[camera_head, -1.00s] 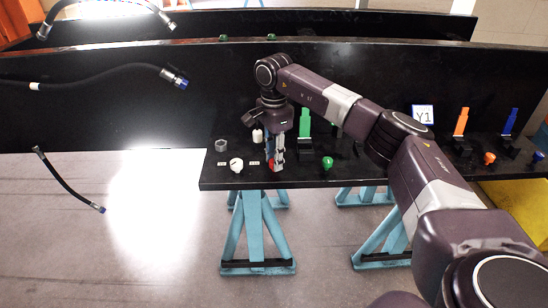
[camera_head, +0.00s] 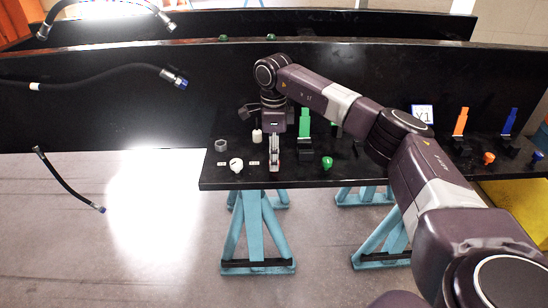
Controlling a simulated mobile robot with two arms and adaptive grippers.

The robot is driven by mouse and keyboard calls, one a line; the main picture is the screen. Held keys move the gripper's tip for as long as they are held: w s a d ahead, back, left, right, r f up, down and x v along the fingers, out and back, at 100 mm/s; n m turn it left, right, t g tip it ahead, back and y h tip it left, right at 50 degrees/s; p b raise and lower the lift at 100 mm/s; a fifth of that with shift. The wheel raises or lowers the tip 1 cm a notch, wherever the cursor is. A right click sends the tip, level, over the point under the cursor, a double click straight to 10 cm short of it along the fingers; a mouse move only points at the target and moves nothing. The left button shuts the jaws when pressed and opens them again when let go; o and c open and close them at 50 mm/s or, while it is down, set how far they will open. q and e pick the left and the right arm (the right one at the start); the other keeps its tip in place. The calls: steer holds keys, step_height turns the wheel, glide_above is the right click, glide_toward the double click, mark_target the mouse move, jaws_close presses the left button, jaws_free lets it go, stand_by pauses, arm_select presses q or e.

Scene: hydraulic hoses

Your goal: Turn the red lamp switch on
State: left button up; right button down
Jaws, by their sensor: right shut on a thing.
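My right gripper (camera_head: 274,168) points straight down at the front of the black table and is shut. Its fingers hide nearly all of what they hold, at the spot of a small red piece, which I take to be the red lamp switch. A white round knob (camera_head: 236,164) sits just left of the gripper, apart from it, between two small white labels. My left gripper is not in view.
On the black table (camera_head: 215,178) stand a grey ring (camera_head: 221,145), a white piece (camera_head: 257,136), a green upright (camera_head: 304,123) and a green knob (camera_head: 327,163). Orange (camera_head: 461,121) and blue (camera_head: 509,121) uprights are farther right. Hoses hang at left.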

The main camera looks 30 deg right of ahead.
steer(key=m, duration=0.6)
steer(key=shift+w+d+r+m, duration=0.1)
steer(key=shift+r+m, duration=0.05)
steer(key=shift+m, duration=0.15)
steer(key=m, duration=0.5)
steer(key=shift+m+p, duration=0.35)
steer(key=shift+m, duration=0.05)
steer(key=shift+w, duration=0.1)
steer(key=c, duration=1.9)
jaws_free()
steer(key=o, duration=0.3)
step_height(320, 180, up, 12)
